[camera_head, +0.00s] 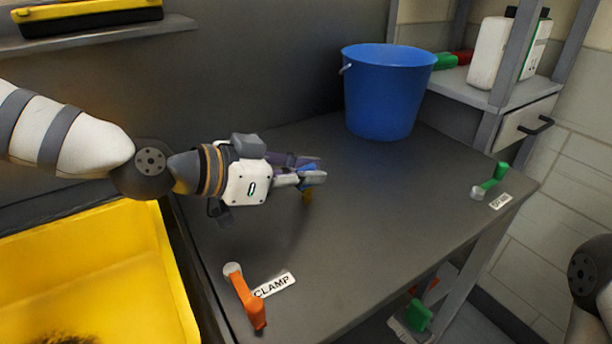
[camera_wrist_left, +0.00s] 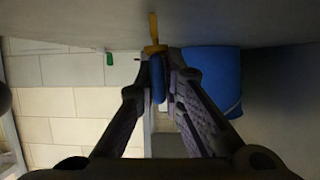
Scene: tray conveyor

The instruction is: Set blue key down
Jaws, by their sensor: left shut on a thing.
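The blue key (camera_head: 308,187) is mostly hidden by my left gripper (camera_head: 315,177) in the head view. The left wrist view shows the blue key (camera_wrist_left: 158,80) upright between the two fingers, with a yellow part (camera_wrist_left: 154,42) reaching toward the grey surface. My left gripper (camera_wrist_left: 157,90) is shut on it. The gripper is low over the grey table (camera_head: 400,200), left of its middle. I cannot tell whether the key touches the table. My right gripper is out of view.
A blue bucket (camera_head: 385,95) stands at the back. An orange handle (camera_head: 246,297) lies by the CLAMP label (camera_head: 274,285); a green handle (camera_head: 490,180) lies by a white label (camera_head: 500,200) at right. A yellow bin (camera_head: 150,260) is at left. The table's middle is clear.

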